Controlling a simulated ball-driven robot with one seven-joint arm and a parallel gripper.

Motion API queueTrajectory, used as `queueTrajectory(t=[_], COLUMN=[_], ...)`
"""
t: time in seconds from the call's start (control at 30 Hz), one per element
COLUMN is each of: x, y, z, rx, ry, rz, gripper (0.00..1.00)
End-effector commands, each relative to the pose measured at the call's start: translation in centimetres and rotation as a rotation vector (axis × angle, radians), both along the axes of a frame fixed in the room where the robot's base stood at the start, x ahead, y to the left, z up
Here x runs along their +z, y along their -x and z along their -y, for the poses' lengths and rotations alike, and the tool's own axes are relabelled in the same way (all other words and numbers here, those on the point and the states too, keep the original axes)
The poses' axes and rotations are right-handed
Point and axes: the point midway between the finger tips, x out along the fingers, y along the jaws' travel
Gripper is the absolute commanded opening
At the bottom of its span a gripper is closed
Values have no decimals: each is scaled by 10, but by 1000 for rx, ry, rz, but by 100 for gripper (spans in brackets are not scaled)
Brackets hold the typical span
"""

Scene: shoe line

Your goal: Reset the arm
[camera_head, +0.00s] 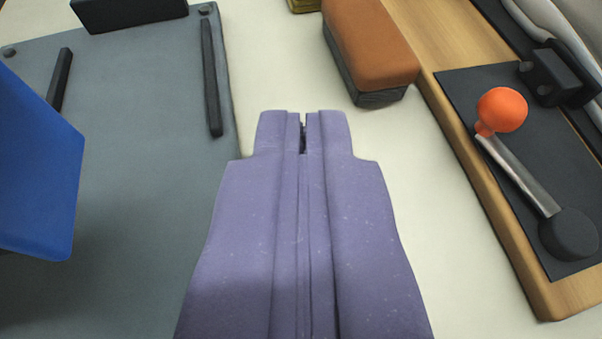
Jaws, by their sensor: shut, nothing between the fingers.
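My gripper (303,130) reaches up from the bottom middle of the view. Its two purple fingers are together, with only a thin dark slit between the tips and nothing held. The tips are over the pale table surface (275,60), between a grey plate on the left and a wooden board on the right. They appear apart from the objects around them.
Left is the grey plate (150,180) with dark bars (211,80) and a blue panel (40,165). Ahead right is a brown-topped block (370,45). The wooden board (470,165) carries a lever with an orange knob (502,109). Pale table lies between.

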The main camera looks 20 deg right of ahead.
Motion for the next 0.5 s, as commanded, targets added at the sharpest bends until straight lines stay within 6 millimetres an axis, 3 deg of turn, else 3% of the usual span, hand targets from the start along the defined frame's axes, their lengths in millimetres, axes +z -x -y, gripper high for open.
queueTrajectory(t=[0.4,0.5], x=[0,12], y=[0,-3], z=[0,-2], rx=[0,10], ry=[-1,-23], rz=[0,4], gripper=[0,0])
